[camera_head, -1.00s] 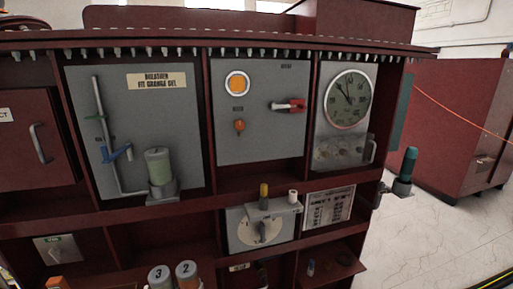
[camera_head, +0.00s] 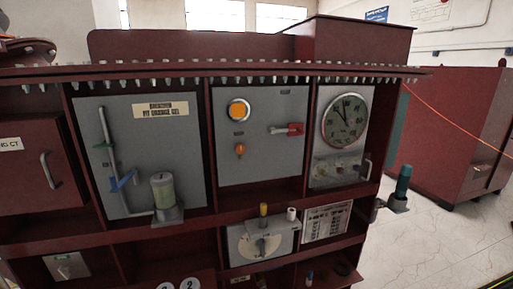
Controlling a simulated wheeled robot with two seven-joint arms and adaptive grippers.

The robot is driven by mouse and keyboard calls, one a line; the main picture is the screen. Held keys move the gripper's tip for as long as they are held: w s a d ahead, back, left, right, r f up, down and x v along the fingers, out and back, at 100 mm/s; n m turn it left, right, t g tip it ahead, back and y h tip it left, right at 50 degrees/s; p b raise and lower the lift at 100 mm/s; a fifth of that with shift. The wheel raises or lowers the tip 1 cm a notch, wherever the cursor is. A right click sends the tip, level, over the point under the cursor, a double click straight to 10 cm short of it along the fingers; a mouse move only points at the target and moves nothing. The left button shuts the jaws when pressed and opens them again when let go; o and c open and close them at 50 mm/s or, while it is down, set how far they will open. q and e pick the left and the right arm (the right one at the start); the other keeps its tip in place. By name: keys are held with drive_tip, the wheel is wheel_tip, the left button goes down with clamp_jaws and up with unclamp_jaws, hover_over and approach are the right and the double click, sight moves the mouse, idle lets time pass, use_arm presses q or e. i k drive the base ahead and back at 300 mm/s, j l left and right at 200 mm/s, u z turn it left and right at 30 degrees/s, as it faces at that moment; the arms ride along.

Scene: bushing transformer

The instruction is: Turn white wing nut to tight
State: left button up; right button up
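No white wing nut can be made out for certain in the head view. A small white cylinder (camera_head: 291,213) stands on top of a grey box (camera_head: 283,240) on the lower shelf, beside a yellow-topped post (camera_head: 263,209). The box front carries a pale round dial with a small dark part (camera_head: 262,245), too small to tell its shape. A blue wing-like handle (camera_head: 123,181) sits on the pipe of the left grey panel (camera_head: 150,130). Neither of my grippers is in view.
The dark red cabinet (camera_head: 205,226) fills the view. Open floor (camera_head: 423,235) lies to the right, before another red cabinet (camera_head: 445,135).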

sight(63, 270)
drive_tip(key=u, duration=1.65)
